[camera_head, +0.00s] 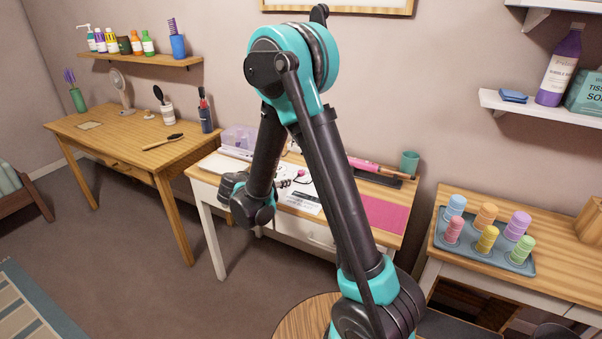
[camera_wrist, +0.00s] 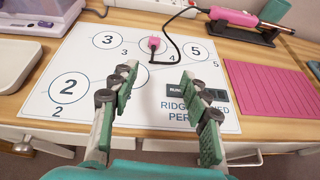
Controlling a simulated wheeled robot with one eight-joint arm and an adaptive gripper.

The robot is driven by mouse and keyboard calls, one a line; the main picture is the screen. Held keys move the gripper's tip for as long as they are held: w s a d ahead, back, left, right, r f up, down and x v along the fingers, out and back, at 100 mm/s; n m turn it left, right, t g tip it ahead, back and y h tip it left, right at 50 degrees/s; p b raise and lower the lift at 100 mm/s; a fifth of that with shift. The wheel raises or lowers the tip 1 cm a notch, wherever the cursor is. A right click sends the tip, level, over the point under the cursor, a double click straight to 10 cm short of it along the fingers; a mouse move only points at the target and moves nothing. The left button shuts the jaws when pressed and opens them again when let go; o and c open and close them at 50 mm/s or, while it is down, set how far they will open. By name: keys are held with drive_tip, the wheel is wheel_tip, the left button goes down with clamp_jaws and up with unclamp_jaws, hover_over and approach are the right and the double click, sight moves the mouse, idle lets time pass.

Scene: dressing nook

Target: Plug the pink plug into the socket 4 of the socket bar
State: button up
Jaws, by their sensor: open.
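The pink plug (camera_wrist: 154,43) sits on a white printed sheet (camera_wrist: 85,63), near the printed number 4. It also shows as a small pink spot in the head view (camera_head: 301,173). A black cord (camera_wrist: 171,39) loops from it toward the back right. My gripper (camera_wrist: 160,72) is open and empty. In the wrist view its two fingers are spread below the plug, apart from it.
A pink tool (camera_wrist: 236,17) lies on a black stand at the back right, beside a pink mat (camera_wrist: 268,92) and a teal cup (camera_head: 409,162). A purple box (camera_head: 239,138) stands at the desk's back left. A tray of cups (camera_head: 470,250) is on the right table.

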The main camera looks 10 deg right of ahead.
drive_tip(key=shift+w+a+n, duration=0.2)
drive_tip(key=shift+a+n, duration=0.1)
drive_tip(key=shift+a, duration=0.05)
drive_tip(key=shift+w+d+f+t, duration=0.1)
drive_tip(key=shift+w+f+t, duration=0.05)
drive_tip(key=shift+w+t, duration=0.15)
drive_tip(key=x, duration=1.6)
drive_tip(key=shift+w+d+f, duration=0.1)
drive_tip(key=shift+w, duration=0.15)
drive_tip(key=shift+c, duration=0.6)
clamp_jaws()
